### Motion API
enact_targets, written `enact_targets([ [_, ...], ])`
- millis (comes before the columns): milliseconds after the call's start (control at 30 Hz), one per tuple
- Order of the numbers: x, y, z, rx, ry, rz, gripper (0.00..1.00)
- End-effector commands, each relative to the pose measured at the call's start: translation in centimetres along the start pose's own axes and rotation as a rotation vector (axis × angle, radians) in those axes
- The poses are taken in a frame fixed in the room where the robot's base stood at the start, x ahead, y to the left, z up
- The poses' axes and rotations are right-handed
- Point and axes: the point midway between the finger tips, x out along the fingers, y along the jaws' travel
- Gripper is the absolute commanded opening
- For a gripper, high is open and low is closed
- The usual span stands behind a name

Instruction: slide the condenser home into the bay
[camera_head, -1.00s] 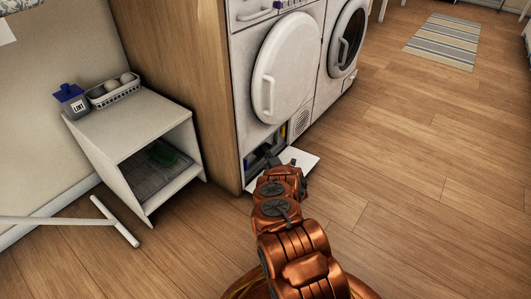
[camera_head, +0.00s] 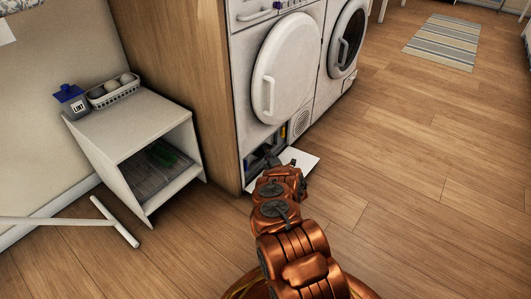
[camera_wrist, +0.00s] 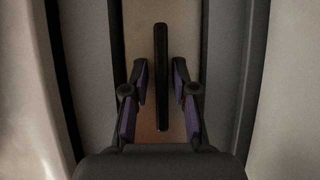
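In the wrist view a dark upright bar (camera_wrist: 160,50) stands between the two purple-padded fingers of my gripper (camera_wrist: 160,80). A gap shows on each side of the bar, so the fingers are open around it. It looks like the handle of the condenser, but the condenser body is hard to make out. In the head view my gripper (camera_head: 272,160) reaches into the low bay (camera_head: 254,159) under the white dryer (camera_head: 287,70). My arm hides much of the bay, and how deep the condenser sits cannot be told.
A white flap (camera_head: 305,159) lies open in front of the bay. A wooden side panel (camera_head: 208,110) borders the dryer on the left. A small white shelf unit (camera_head: 130,130) with a basket (camera_head: 113,92) stands further left. The wood floor (camera_head: 420,190) to the right is clear.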

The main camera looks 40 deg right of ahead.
Motion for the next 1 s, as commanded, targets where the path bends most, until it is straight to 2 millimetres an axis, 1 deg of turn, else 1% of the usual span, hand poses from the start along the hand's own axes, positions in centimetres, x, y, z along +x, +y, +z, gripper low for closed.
enact_targets([
  [367,-0.1,-0.1,0.0,0.0,0.0,-0.001,0.27],
  [800,-1.5,0.1,0.9,-0.001,0.0,0.0,0.27],
  [1000,-1.8,0.0,0.9,0.0,0.001,0.0,0.27],
])
